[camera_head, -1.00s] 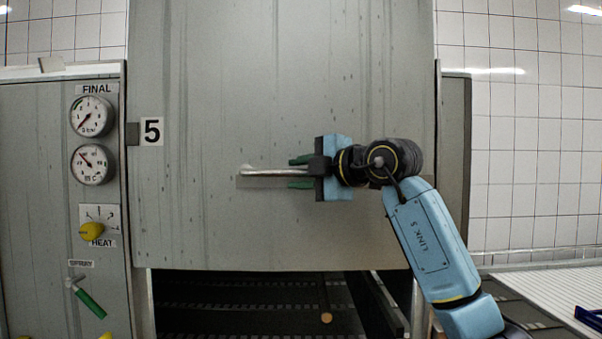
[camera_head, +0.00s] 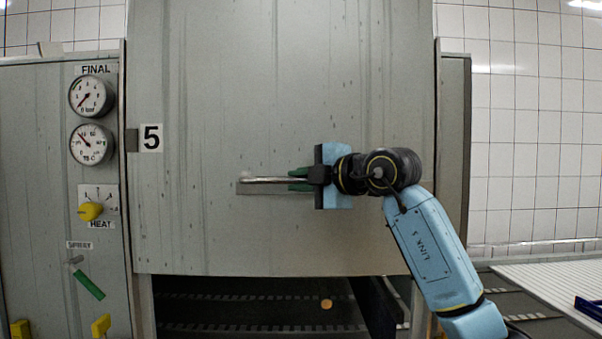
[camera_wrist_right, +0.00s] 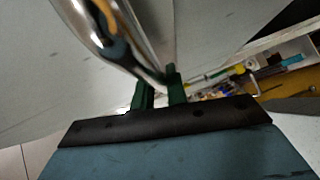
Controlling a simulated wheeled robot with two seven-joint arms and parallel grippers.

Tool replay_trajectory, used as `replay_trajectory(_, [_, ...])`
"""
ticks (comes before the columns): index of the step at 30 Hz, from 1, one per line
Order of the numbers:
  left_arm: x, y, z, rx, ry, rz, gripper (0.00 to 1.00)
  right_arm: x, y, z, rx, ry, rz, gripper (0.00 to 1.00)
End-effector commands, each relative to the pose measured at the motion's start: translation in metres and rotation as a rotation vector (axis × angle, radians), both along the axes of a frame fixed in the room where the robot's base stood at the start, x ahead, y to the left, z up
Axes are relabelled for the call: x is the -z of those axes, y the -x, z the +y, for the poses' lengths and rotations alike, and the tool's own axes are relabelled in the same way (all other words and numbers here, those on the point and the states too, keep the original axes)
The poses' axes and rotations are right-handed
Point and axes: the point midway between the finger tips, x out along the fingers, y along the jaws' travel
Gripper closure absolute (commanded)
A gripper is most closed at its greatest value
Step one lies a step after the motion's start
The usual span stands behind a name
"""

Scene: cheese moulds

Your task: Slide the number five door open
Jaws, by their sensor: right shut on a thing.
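The number five door (camera_head: 220,80) is a large grey metal panel with a "5" label (camera_head: 150,138) at its left edge. Its horizontal bar handle (camera_head: 262,180) sits low on the panel. My right gripper (camera_head: 301,180) comes from the right, its green fingers shut on the right part of the handle. In the right wrist view the shiny handle (camera_wrist_right: 105,35) runs to the green fingers (camera_wrist_right: 160,95), which hide part of it. A dark opening (camera_head: 240,305) shows below the door's bottom edge. My left gripper is not in view.
A control panel with gauges (camera_head: 91,97), a yellow heat knob (camera_head: 90,211) and a green-handled lever (camera_head: 89,286) stands left of the door. A round orange-brown thing (camera_head: 326,303) shows in the opening. A white ribbed surface (camera_head: 555,280) lies at right.

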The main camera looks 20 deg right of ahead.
Motion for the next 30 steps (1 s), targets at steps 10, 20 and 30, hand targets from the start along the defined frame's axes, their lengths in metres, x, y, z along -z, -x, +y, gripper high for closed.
replay_trajectory(10, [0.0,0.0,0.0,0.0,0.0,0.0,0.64,-0.004,0.001,0.0,0.0,-0.001,-0.009,0.78])
replay_trajectory(20, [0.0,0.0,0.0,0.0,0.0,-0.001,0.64,-0.003,0.001,0.0,0.001,-0.001,-0.008,0.64])
replay_trajectory(30, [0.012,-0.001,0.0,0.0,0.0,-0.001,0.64,-0.007,0.033,-0.02,0.003,0.0,-0.012,0.64])
